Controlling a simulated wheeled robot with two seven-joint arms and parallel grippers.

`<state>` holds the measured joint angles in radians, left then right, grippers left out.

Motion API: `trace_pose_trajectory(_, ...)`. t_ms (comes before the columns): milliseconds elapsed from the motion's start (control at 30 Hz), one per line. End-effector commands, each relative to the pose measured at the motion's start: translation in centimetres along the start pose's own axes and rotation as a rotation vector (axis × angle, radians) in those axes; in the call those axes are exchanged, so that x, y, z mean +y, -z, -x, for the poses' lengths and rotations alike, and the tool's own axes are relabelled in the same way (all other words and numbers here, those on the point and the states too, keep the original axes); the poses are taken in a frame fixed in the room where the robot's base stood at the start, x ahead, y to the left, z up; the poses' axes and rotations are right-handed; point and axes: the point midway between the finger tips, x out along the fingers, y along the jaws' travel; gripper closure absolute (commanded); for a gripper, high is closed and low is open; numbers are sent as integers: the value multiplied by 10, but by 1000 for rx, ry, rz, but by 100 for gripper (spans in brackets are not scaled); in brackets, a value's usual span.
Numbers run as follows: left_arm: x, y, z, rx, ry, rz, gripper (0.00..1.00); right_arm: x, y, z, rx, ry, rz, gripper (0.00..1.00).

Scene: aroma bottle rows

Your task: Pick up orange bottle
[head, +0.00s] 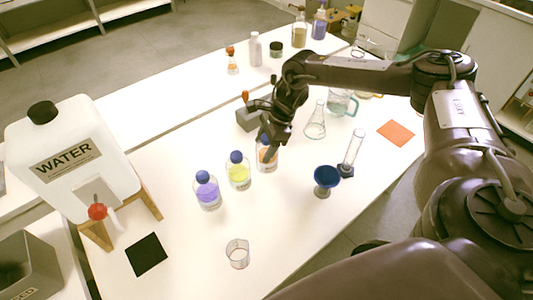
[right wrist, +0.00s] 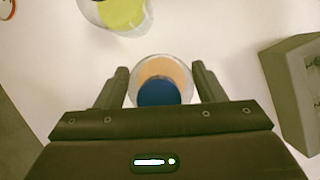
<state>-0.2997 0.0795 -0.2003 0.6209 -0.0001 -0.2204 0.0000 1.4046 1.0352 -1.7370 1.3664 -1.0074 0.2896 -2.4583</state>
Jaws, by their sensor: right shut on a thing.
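The orange bottle (head: 267,158) has a blue cap and stands on the white table, at the right end of a row with the yellow bottle (head: 238,172) and the purple bottle (head: 207,190). My right gripper (head: 268,143) reaches down over it from above and partly hides its top. In the right wrist view the orange bottle (right wrist: 162,70) sits between the two fingers, and my right gripper (right wrist: 162,88) is shut on it. The yellow bottle (right wrist: 122,12) shows at the top edge there. My left gripper is not in view.
A grey box (head: 252,118) stands close behind the orange bottle. A conical flask (head: 316,122), a blue funnel (head: 326,178) and a measuring cylinder (head: 351,155) stand to the right. A beaker (head: 238,254) stands in front. The water tank (head: 72,155) is at the left.

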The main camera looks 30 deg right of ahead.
Motion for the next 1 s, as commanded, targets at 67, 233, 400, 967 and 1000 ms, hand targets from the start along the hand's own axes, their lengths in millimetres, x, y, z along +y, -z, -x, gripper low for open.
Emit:
trace_pose_trajectory(67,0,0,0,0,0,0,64,-1,-1,1,-1,2,1,89)
trace_pose_trajectory(233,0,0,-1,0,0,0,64,-1,-3,6,-3,4,2,89)
trace_pose_trajectory(400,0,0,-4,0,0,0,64,-2,-11,23,-4,5,2,89)
trace_pose_trajectory(967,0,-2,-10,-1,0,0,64,-1,-67,159,-2,5,3,89)
trace_pose_trajectory(1000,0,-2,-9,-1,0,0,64,-1,-69,165,-2,5,3,89)
